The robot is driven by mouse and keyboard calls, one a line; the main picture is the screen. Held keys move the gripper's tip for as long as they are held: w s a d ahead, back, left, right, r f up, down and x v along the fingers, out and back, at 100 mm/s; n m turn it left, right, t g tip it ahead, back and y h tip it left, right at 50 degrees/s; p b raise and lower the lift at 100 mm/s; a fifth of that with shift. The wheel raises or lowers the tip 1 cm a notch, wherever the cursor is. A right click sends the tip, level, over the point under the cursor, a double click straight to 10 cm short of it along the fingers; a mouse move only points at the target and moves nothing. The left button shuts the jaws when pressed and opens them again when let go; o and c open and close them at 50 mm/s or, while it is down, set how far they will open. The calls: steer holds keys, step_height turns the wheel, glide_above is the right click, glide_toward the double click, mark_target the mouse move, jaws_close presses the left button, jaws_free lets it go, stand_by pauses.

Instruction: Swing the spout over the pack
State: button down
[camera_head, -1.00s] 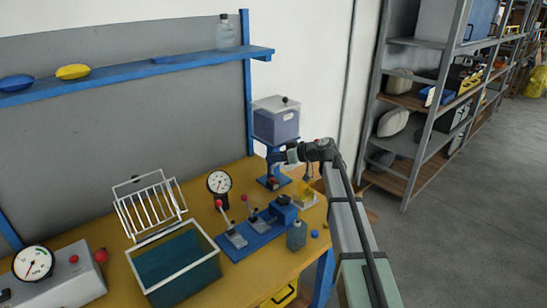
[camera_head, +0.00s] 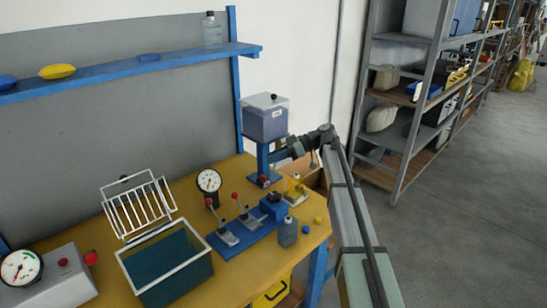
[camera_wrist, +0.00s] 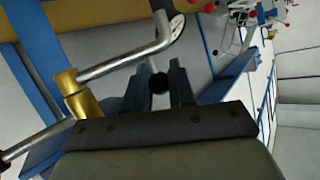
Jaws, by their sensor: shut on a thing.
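The spout is a bent metal tube (camera_wrist: 130,57) with a brass collar (camera_wrist: 80,95), in the left of the wrist view. My gripper (camera_wrist: 160,85) is shut, with a small black knob (camera_wrist: 159,83) between its fingertips; how the knob joins the spout is hidden. In the head view my gripper (camera_head: 277,156) is at the blue post under a clear-lidded tank (camera_head: 265,119), near the table's back right. The spout is too small to make out there. I cannot clearly tell which thing is the pack; a small yellow-topped piece (camera_head: 295,189) stands in front of the post.
A water tub (camera_head: 205,248) with a wire rack is farther left.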

stand_by(0.3)
steer(key=c, duration=1)
jaws_free()
steer(key=shift+o, duration=0.2)
step_height(320, 180, up, 10)
